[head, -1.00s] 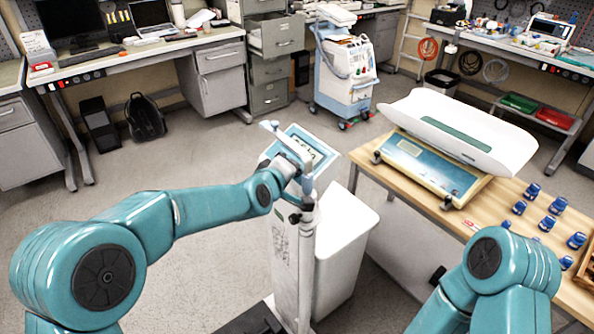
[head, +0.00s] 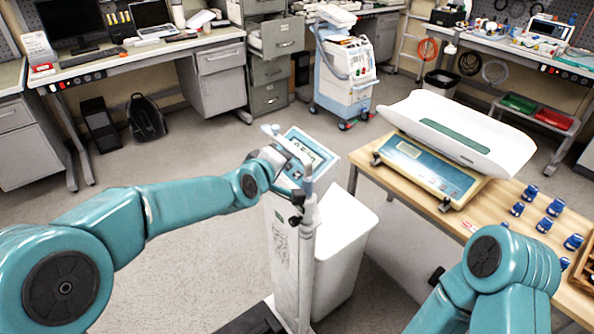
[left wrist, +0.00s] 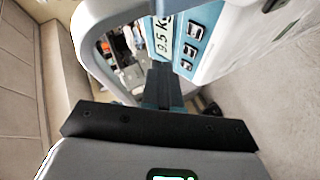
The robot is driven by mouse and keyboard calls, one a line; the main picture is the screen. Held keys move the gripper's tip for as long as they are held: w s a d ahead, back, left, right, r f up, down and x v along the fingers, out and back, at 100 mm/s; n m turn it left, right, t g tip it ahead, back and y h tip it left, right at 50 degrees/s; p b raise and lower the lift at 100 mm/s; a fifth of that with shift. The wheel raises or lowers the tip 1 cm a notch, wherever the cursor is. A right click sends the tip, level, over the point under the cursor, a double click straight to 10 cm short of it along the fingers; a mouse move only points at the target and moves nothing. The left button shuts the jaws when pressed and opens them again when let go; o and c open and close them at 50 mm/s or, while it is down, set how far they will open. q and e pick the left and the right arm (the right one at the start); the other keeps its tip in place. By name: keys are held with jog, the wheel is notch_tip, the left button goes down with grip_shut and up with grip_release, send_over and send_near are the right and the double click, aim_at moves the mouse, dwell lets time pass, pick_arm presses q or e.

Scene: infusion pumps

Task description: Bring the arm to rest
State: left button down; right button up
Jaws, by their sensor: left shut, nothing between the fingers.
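My left gripper (head: 284,158) is at the left side of the blue display head (head: 308,148) of a white standing scale. The wrist hides part of that display. In the left wrist view the fingers of my left gripper (left wrist: 161,84) are together with nothing between them. They point towards a grey handle frame (left wrist: 92,45) and the display panel (left wrist: 188,38), which shows a reading of about 9.5 and several buttons. I cannot tell whether the fingers touch the scale. My right arm shows at the lower right, but its gripper is out of view.
The scale's white column (head: 292,260) stands in front of a white bin (head: 345,240). A wooden table (head: 405,190) on the right carries a baby scale (head: 455,135) and several blue items (head: 555,207). Open floor (head: 200,150) lies behind my left arm.

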pick_arm(q)
jog(key=shift+s+a+r, duration=0.15)
jog(key=shift+a+r, duration=0.05)
jog(key=shift+r, duration=0.25)
jog(key=shift+s+a+r, duration=0.15)
jog(key=shift+a+r, duration=0.05)
jog(key=shift+r, duration=0.25)
jog(key=shift+w, duration=0.1)
jog(key=s+a+f+g+y, duration=0.1)
jog(key=a+f, duration=0.2)
jog(key=f, duration=0.4)
jog(key=s+a+f+n+g, duration=0.1)
jog(key=s+a+f+g, duration=0.15)
jog(key=f, duration=0.45)
jog(key=a+f+g+y, duration=0.1)
jog(key=a+f, duration=0.3)
jog(key=f, duration=0.3)
jog(key=s+a+f+g, duration=0.2)
jog(key=s+f, duration=0.8)
jog(key=s+d+f+m+g, duration=0.1)
jog(key=s+f+m+g, duration=0.2)
jog(key=s, duration=0.8)
jog(key=s+d+f+m+g, duration=0.1)
jog(key=s+f+m+g, duration=0.2)
jog(key=s, duration=0.9)
jog(key=shift+s+d+f+m+h, duration=0.2)
jog(key=shift+s+f+m+h, duration=0.1)
jog(key=shift+f+m, duration=0.55)
